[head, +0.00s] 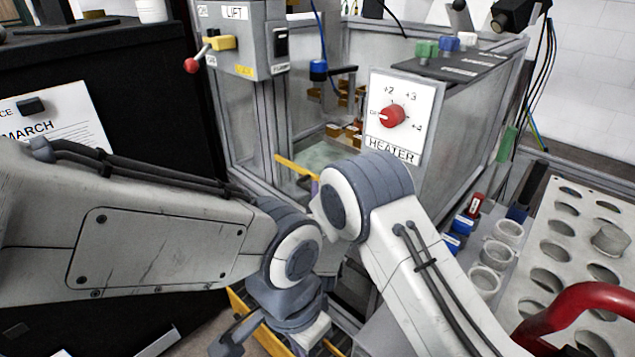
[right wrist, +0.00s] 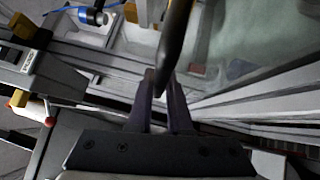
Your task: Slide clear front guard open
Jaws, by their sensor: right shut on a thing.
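The framed enclosure (head: 455,165) stands ahead of me, with a pale greenish interior showing through its front. The clear front guard is hard to tell from the opening; its edges are partly hidden behind my arms in the head view. My right gripper (head: 314,187) is at the enclosure front, mostly hidden by its own wrist. In the right wrist view, its purple fingers (right wrist: 164,95) are shut on a dark bar (right wrist: 178,40), which looks like a handle. My left arm is folded low in front, and its gripper is partly cut off at the bottom edge.
A LIFT box (head: 235,40) with a red-knobbed lever is at the upper left. A HEATER panel (head: 402,112) with a red dial is just right of the opening. A holed rack (head: 590,235), white cups (head: 484,280) and a red tube (head: 580,310) crowd the right side.

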